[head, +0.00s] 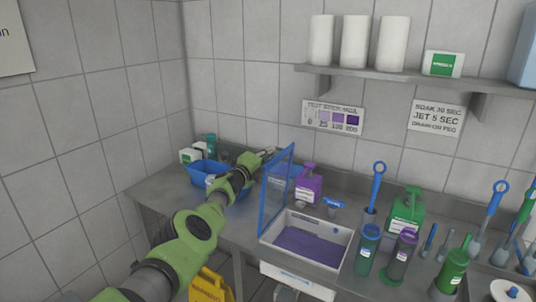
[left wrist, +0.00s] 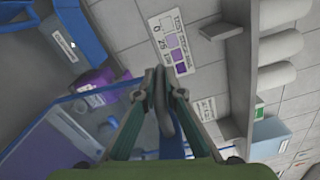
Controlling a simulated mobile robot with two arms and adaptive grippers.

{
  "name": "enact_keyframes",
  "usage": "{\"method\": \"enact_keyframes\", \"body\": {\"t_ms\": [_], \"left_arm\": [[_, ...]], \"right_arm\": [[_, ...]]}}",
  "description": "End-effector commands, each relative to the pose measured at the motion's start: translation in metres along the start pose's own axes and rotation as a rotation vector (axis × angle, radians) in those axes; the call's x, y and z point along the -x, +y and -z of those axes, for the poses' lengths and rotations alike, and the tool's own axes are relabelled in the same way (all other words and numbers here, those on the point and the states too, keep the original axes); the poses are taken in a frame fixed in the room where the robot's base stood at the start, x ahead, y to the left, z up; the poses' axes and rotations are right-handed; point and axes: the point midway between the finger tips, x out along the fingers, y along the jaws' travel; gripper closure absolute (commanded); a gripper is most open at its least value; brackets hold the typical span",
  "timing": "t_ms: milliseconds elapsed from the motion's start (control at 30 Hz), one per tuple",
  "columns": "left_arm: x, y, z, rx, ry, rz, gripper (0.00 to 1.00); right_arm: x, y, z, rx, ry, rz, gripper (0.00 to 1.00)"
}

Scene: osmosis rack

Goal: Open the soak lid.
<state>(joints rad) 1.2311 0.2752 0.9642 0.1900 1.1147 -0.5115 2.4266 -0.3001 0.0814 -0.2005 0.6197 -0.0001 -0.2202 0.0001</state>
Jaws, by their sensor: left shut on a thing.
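The soak lid (head: 263,205) is a clear panel in a blue frame. It stands nearly upright along the left side of the white soak basin (head: 262,241), which has purple liquid in it. My left gripper (head: 268,153) reaches in from the left, close to the lid's upper part. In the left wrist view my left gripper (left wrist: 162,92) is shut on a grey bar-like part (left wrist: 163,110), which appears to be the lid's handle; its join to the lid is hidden. My right gripper is not in view.
A purple jug (head: 309,187) stands behind the basin. Blue brushes, cylinders and a green jug (head: 407,212) crowd the counter to the right. A blue bin (head: 204,173) sits at the back left, beside my left arm. A shelf (head: 375,76) hangs above.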

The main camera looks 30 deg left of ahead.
Motion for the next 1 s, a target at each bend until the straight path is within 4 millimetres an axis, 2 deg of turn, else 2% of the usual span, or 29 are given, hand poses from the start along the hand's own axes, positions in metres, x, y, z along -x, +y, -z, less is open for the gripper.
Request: {"method": "enact_keyframes", "body": {"t_ms": [333, 400, 433, 833, 1000], "left_arm": [[0.0, -0.001, -0.0014, -0.001, -0.002, 0.001, 1.0], [0.0, -0.0009, -0.0012, -0.001, -0.002, 0.001, 0.78], [0.0, -0.0008, -0.0011, -0.001, -0.002, 0.001, 0.74], [0.0, -0.0002, -0.0004, -0.003, 0.0, -0.002, 0.74], [0.0001, -0.0061, -0.004, -0.007, -0.001, -0.003, 0.74]], "right_arm": [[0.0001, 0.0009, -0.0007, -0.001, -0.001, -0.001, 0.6], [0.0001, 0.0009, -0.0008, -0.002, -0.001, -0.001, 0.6], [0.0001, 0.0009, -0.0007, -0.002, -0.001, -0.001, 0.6], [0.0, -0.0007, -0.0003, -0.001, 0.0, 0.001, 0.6], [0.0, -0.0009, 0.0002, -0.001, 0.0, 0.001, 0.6]]}}
